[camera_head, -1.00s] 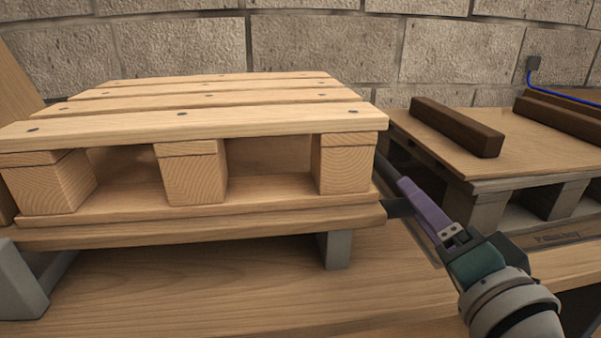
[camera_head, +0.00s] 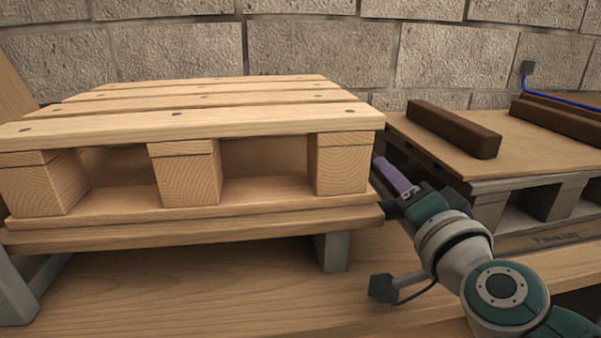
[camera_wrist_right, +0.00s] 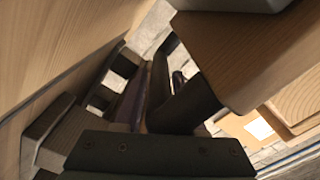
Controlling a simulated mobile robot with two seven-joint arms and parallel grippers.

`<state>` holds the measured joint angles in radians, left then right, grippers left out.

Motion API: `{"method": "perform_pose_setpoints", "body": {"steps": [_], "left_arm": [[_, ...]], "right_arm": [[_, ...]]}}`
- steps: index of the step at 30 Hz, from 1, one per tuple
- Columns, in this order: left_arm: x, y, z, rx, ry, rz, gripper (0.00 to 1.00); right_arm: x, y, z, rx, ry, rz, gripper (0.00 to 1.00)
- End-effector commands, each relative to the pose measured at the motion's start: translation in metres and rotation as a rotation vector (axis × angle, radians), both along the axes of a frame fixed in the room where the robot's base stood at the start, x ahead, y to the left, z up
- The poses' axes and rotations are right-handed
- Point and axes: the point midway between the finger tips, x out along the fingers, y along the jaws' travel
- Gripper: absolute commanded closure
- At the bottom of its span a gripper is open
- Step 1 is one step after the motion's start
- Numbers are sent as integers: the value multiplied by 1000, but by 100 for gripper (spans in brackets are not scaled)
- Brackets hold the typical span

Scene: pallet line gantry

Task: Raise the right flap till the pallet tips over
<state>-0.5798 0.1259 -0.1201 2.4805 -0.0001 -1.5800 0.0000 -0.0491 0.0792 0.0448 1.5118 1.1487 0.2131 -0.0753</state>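The pale wooden pallet (camera_head: 214,122) lies flat, slats up, at the left and middle of the head view. It rests on a wooden board, the flap (camera_head: 200,233), which stands on grey supports. My right gripper (camera_head: 391,190) is at the right end of the flap. Its purple finger stands apart from its dark finger, so it is open. The dark finger is at the flap's end; I cannot tell whether it touches. In the right wrist view the dark fingers (camera_wrist_right: 165,100) show beside a close wooden piece (camera_wrist_right: 255,50). My left gripper is not in view.
A second, grey pallet with a plywood top (camera_head: 440,150) stands at the right. A dark brown beam (camera_head: 455,128) lies on it. A stone block wall (camera_head: 320,50) closes off the back. The wooden bench (camera_head: 180,290) is clear in front.

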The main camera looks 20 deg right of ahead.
Motion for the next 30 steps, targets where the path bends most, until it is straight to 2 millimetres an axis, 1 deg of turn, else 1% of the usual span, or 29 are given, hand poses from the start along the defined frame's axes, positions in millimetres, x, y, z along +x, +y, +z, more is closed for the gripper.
{"method": "perform_pose_setpoints", "body": {"steps": [1, 9, 10, 30], "left_arm": [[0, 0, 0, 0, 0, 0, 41], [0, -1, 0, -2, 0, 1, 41], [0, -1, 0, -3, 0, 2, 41], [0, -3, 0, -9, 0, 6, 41]], "right_arm": [[0, 0, 0, 0, 0, 0, 68], [0, 0, 0, 0, 0, 0, 98], [0, 0, 0, 0, 0, 0, 100], [0, 0, 0, 0, 0, 0, 100]]}}
